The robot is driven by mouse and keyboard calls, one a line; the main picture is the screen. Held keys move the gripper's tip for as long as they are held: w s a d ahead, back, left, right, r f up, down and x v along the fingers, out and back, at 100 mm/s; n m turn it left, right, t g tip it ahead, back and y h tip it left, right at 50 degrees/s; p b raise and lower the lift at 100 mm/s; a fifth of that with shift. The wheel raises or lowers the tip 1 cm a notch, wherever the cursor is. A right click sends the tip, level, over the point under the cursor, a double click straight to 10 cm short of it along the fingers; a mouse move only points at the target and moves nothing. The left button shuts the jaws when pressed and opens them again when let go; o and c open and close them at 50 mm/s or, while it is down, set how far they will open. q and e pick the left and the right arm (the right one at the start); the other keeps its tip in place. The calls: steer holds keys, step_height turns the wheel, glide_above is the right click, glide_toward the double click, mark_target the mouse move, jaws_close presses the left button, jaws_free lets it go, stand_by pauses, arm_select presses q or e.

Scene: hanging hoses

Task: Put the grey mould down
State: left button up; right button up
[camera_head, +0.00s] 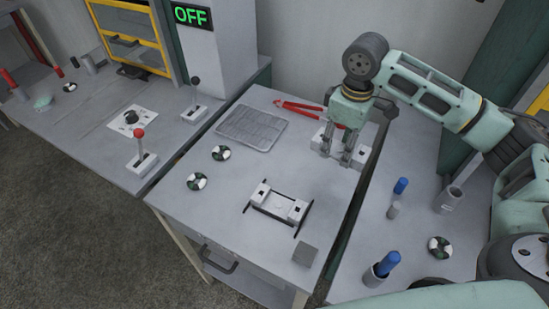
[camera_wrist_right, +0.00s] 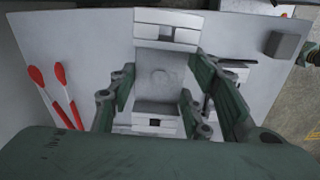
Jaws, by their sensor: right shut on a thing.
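The grey mould (camera_head: 325,143) is a flat plate with a raised block at each end. My right gripper (camera_head: 345,157) is shut on it at the far right part of the middle table. In the right wrist view the mould (camera_wrist_right: 160,72) lies between the finger pairs of the gripper (camera_wrist_right: 155,110), with one slotted end block at the top and one at the bottom. The fingers hide part of its sides. I cannot tell whether it touches the tabletop. My left gripper is not in view.
A similar pale piece with two black bars (camera_head: 278,207) lies mid-table, near a small grey block (camera_head: 306,255). Two black-and-white rings (camera_head: 197,182) lie left. Clear tabletop separates them.

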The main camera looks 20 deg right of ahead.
steer(key=shift+w+d+f+n, duration=0.15)
steer(key=shift+w+d+n, duration=0.1)
steer(key=shift+d, duration=0.35)
steer(key=shift+w+d+f+n, duration=0.15)
steer(key=shift+d+n, duration=0.1)
steer(key=shift+d, duration=0.35)
steer(key=p, duration=0.3)
glide_above(299, 174)
step_height(299, 174, down, 7)
steer(key=shift+w+r, duration=0.1)
step_height(299, 174, down, 3)
steer(key=shift+f+p, duration=0.1)
steer(key=shift+p, duration=0.3)
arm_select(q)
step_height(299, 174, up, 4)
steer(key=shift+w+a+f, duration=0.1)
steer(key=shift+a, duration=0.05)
arm_select(e)
steer(key=shift+f, duration=0.45)
steer(key=o, duration=1.6)
steer(key=shift+f, duration=0.15)
arm_select(q)
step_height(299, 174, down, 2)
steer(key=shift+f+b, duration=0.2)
steer(key=shift+b, duration=1.05)
arm_select(e)
step_height(299, 174, up, 12)
steer(key=shift+r, duration=0.2)
